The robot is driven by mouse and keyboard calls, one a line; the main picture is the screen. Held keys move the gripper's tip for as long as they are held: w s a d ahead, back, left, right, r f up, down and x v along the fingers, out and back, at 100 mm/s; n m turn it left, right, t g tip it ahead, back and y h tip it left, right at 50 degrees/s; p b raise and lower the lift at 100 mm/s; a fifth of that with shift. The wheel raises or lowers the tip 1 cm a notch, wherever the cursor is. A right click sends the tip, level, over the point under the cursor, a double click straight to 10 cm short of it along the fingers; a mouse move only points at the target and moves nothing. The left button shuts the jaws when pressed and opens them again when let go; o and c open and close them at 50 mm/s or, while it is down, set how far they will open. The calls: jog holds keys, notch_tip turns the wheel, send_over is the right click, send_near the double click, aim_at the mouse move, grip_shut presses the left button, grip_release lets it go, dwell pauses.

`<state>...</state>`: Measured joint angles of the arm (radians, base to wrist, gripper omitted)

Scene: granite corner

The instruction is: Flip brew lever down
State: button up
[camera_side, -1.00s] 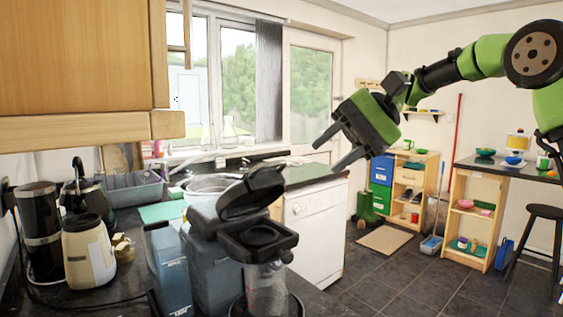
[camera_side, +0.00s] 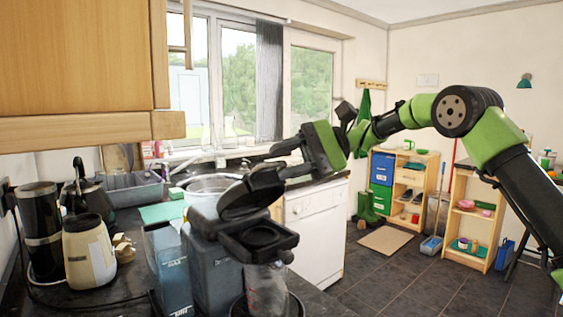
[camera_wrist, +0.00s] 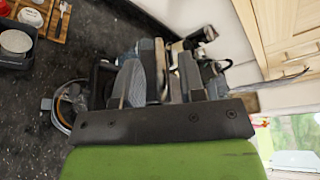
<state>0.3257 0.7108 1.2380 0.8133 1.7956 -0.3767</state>
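The black coffee machine (camera_side: 262,243) stands on the dark counter in the side view, with a glass jug (camera_side: 267,290) under its head. Its hinged top piece, apparently the brew lever (camera_side: 252,192), is raised and tilted up to the right. My gripper (camera_side: 268,166) is at the raised end of the lever, its fingers pointing left. The fingers overlap that end in the picture; I cannot tell whether they touch it. In the wrist view my gripper (camera_wrist: 158,65) shows two parted fingers with a gap between them. Dark appliances lie beyond, partly hidden by the fingers.
A blue-grey canister (camera_side: 168,270) stands left of the machine. A cream jar (camera_side: 88,250) and a black grinder (camera_side: 40,235) stand further left. A metal pot (camera_side: 208,187) is behind. A wall cabinet (camera_side: 80,60) hangs above on the left.

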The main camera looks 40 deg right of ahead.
jog(key=shift+w+a+f, duration=0.15)
jog(key=shift+w+a, duration=0.05)
jog(key=shift+a, duration=0.3)
jog(key=shift+c, duration=0.2)
grip_shut()
